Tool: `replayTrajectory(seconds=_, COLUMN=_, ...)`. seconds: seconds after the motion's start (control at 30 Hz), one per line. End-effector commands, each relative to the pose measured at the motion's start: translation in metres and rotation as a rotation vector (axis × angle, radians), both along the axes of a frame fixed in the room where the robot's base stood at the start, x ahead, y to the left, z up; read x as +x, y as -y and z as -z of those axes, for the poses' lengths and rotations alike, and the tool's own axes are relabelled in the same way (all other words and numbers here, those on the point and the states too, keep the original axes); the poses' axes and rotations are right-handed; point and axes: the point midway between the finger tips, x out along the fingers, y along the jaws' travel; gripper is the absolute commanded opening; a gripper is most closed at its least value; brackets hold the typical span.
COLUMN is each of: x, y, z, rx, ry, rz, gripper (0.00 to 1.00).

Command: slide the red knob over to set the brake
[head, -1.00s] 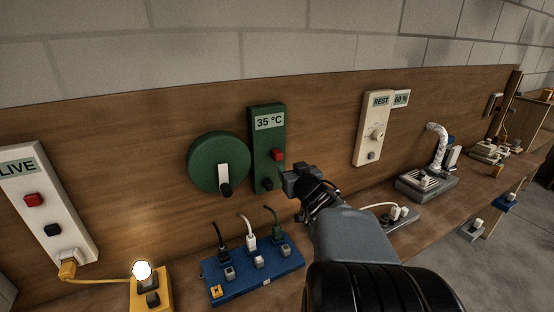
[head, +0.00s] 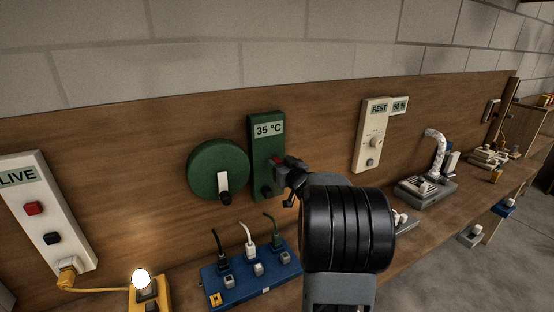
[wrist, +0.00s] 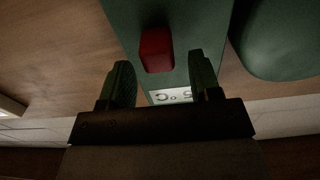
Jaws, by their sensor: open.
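The red knob (wrist: 157,50) stands out from a green panel (head: 262,152) on the wooden backboard. In the head view only a bit of the red knob (head: 277,161) shows beside my gripper (head: 283,172). The panel's display reads 35 °C. In the wrist view my gripper (wrist: 161,82) is open, with one finger on each side of the knob's line. The knob appears just ahead of and between the fingertips, with gaps on both sides. I cannot tell whether the fingertips reach past its face.
A round green disc (head: 218,168) with a white lever is left of the panel. A blue power strip (head: 250,277) with plugs lies below. A white LIVE panel (head: 45,212) and a lit bulb (head: 141,279) are at left. A cream REST panel (head: 369,135) is at right.

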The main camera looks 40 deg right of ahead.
Motion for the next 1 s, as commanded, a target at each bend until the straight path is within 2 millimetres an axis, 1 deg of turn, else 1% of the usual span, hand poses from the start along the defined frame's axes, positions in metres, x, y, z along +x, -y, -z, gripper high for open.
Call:
replayTrajectory(seconds=0.03, x=0.006, y=0.001, z=-0.001, rx=0.000, ry=-0.001, rz=-0.001, gripper=0.57)
replayTrajectory(seconds=0.1, x=0.013, y=0.002, z=-0.001, rx=-0.001, ry=0.000, rz=-0.001, gripper=0.57)
replayTrajectory(seconds=0.23, x=0.021, y=0.003, z=-0.001, rx=0.000, ry=0.000, rz=0.000, gripper=0.57)
replayTrajectory(seconds=0.4, x=0.025, y=0.003, z=0.000, rx=0.000, ry=-0.001, rz=0.001, gripper=0.57)
replayTrajectory(seconds=0.63, x=0.025, y=0.004, z=0.000, rx=0.000, ry=0.000, rz=0.000, gripper=0.56)
replayTrajectory(seconds=1.0, x=0.024, y=0.003, z=0.000, rx=0.000, ry=0.000, rz=0.000, gripper=0.21)
